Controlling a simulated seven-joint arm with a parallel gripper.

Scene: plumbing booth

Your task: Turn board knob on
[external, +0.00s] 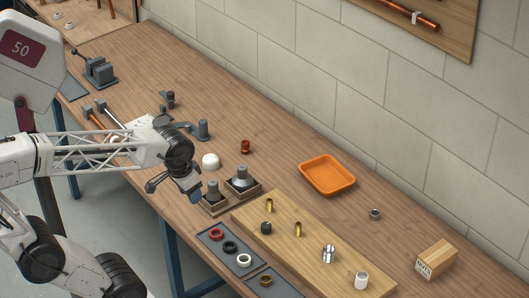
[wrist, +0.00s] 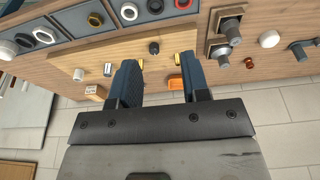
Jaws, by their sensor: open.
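The wooden board (external: 300,240) lies on the workbench and carries a small dark knob (external: 266,227) near its left end. In the wrist view the same dark knob (wrist: 154,47) shows on the board (wrist: 105,50), beyond and between my fingertips. My gripper (external: 174,191) is in the air left of the board, near the bench's front edge. It also shows in the wrist view (wrist: 158,62), with its two dark fingers apart and nothing between them. The gripper is clear of the knob. The pictures are too small to tell which way the knob is turned.
Brass fittings (external: 298,229), a chrome fitting (external: 328,253) and a white cylinder (external: 361,281) stand on the board. A tray of rings (external: 230,246) lies in front. An orange tray (external: 327,175) is behind.

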